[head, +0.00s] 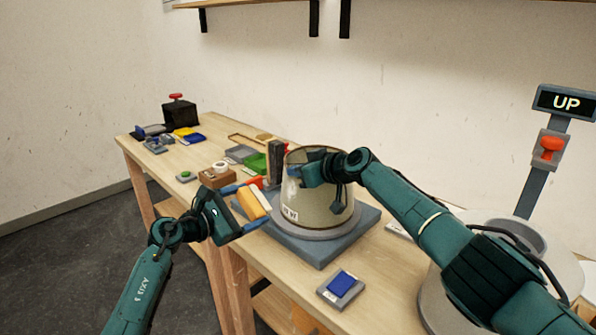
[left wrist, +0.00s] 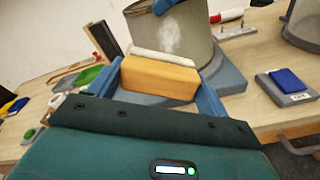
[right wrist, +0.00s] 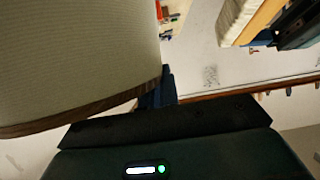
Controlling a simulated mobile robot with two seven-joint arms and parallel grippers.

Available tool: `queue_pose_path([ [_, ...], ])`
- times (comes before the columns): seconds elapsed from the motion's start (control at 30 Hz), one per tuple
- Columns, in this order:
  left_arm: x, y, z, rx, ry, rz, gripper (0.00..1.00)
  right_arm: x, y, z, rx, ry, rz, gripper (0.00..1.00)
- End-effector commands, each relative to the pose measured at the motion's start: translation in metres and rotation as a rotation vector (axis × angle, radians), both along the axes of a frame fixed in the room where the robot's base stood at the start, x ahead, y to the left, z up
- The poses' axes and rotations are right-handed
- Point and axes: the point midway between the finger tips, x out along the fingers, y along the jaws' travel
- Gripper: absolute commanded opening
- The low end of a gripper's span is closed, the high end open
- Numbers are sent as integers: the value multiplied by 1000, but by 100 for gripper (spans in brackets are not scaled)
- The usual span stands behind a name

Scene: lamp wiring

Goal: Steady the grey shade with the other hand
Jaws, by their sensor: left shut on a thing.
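The grey shade (head: 326,206), a wide cone with a dark rim, stands upright on a blue-grey slab (head: 318,248). A pale smudge on its side shows in the left wrist view (left wrist: 172,42). My left gripper (head: 250,205) is shut on an orange block with a white face (left wrist: 160,78), beside the shade's left side. My right gripper (head: 306,174) is at the shade's top rim. In the right wrist view the shade (right wrist: 75,60) fills the left side and one dark blue finger (right wrist: 160,92) shows at its edge. The other finger is hidden, so its grip is unclear.
A blue pad on a grey tile (head: 341,285) lies near the bench's front edge. A brown box (head: 217,178), a green piece (head: 256,163) and several small parts lie behind and left. A post at right carries a red button (head: 551,147) under an "UP" sign (head: 566,102).

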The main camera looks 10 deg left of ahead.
Motion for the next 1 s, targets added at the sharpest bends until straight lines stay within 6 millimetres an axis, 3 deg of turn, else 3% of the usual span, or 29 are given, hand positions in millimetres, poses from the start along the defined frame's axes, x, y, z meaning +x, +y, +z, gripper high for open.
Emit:
queue_pose_path([
  [0.57,3,-2,0,-1,-2,-5,54,0,-1,-4,-5,5,0,0],
  [1.0,39,-25,-5,-14,-8,-48,54,0,-1,-5,-5,6,-1,0],
])
